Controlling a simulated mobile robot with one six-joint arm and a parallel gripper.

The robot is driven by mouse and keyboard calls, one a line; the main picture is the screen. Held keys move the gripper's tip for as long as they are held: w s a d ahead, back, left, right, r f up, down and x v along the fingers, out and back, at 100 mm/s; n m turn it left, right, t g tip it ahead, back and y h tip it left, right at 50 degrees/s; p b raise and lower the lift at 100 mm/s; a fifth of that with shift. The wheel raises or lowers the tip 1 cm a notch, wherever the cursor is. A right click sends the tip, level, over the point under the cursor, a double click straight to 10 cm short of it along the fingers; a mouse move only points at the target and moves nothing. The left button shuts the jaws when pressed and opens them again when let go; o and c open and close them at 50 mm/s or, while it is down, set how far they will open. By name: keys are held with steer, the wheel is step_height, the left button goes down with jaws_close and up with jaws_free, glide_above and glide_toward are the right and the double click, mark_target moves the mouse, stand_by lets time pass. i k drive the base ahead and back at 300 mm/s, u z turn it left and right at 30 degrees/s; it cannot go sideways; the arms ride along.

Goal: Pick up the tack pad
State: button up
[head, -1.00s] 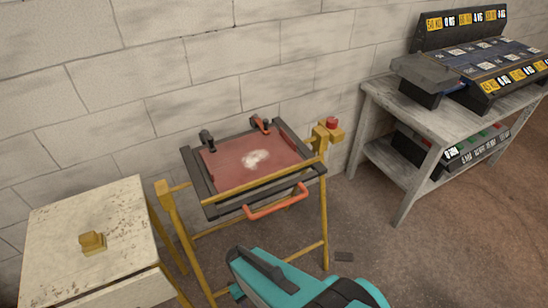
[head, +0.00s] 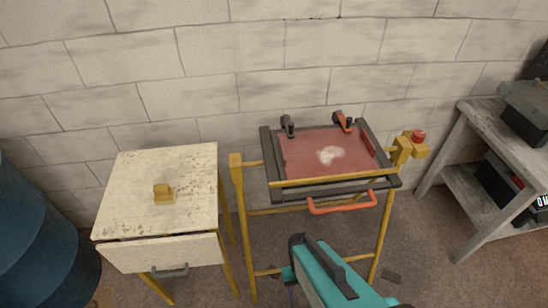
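Nothing in the head view is clearly marked as the tack pad. A small yellow block with a raised part (head: 163,193) sits on top of the pale worn cabinet (head: 130,215) at the left. My teal arm shows at the bottom middle, in front of the stand. My gripper's fingers cannot be seen.
A yellow stand (head: 240,215) holds a dark frame with a red panel (head: 300,155), two clamps and an orange handle (head: 342,206). A red button (head: 418,136) is at its right. A blue barrel (head: 40,240) stands left, a grey table (head: 490,125) right. The cabinet top is mostly bare.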

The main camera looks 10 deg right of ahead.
mark_target(163, 194)
steer(key=u, duration=0.45)
steer(key=k, duration=1.35)
steer(key=u, duration=0.7)
steer(key=i, duration=0.65)
steer(key=u, duration=0.75)
steer(key=i, duration=0.8)
steer(key=u, duration=0.4)
